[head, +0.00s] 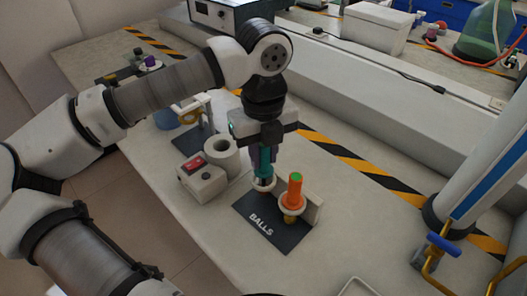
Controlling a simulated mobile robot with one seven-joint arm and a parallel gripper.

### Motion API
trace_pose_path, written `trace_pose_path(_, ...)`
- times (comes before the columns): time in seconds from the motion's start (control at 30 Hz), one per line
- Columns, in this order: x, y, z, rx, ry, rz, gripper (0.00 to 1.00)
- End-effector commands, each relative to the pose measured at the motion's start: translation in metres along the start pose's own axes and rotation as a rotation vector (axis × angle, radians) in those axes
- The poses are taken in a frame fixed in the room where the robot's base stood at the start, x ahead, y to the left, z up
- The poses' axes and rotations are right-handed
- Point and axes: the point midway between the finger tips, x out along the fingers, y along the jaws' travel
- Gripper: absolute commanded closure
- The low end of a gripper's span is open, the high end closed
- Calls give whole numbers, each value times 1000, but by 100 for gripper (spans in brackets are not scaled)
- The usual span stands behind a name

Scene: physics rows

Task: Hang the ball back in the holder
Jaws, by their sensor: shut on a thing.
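My gripper (264,160) points down over the dark base plate marked BALLS (245,213). It is shut on a teal upright piece (265,161), which I take to be the ball's handle; no round ball shows. The teal piece's lower end is at the left ring of the holder (264,186). I cannot tell whether it is seated in that ring or just above it. An orange piece with a green top (294,190) stands upright in the right ring, apart from my gripper. The fingers hide part of the teal piece.
A white roll (221,160) and a small box with a red display (202,180) stand close on the left. A grey post (490,165) with a blue-handled valve (443,243) stands at right. The bench in front of the plate is mostly clear.

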Motion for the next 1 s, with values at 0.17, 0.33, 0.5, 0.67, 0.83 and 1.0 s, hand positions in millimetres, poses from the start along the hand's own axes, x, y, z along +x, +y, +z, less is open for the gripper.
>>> trace_pose_path(0.17,8,0,0,-1,-1,0,99)
trace_pose_path(0.33,14,0,0,-1,-2,0,99)
trace_pose_path(0.5,19,0,0,-1,-2,1,99)
trace_pose_path(0.67,20,0,0,-1,-1,0,71)
trace_pose_path(0.83,20,0,0,0,-1,0,52)
trace_pose_path(1.0,20,0,0,0,-1,0,52)
